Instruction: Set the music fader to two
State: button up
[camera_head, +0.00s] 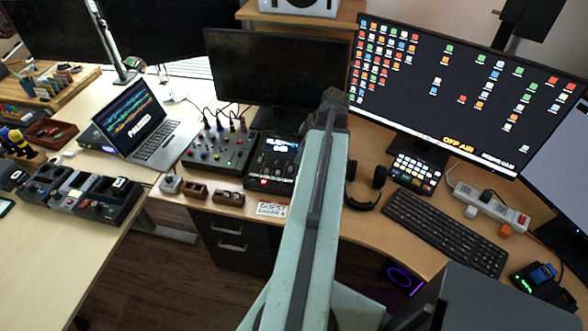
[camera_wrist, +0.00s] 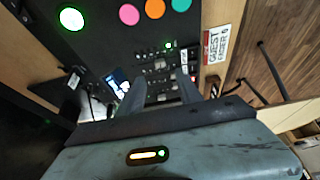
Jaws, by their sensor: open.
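A black fader console (camera_head: 268,184) stands on the desk left of my arm, with a lit label at its back edge. In the wrist view the console's dark panel (camera_wrist: 105,45) shows round green, pink, orange and teal buttons and small faders (camera_wrist: 160,68). I cannot read which fader is music or where it is set. My gripper (camera_wrist: 159,80) is open and empty, its two fingers apart over the fader area. I cannot tell whether they touch the panel. In the head view my arm hides the fingers.
A mixer with knobs (camera_head: 220,150) stands left of the console. A card (camera_head: 271,209) printed with "GUEST" lies at the desk's front edge. Small wooden boxes (camera_head: 196,190) sit nearby. Headphones (camera_head: 365,186) and a keyboard (camera_head: 445,230) are to the right. A dark monitor (camera_head: 275,70) stands behind.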

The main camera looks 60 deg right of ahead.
aim_at(291, 168)
jog(key=b+x, duration=0.7)
jog(key=x, duration=0.1)
jog(key=shift+r, duration=0.1)
grip_shut()
dwell(1.3)
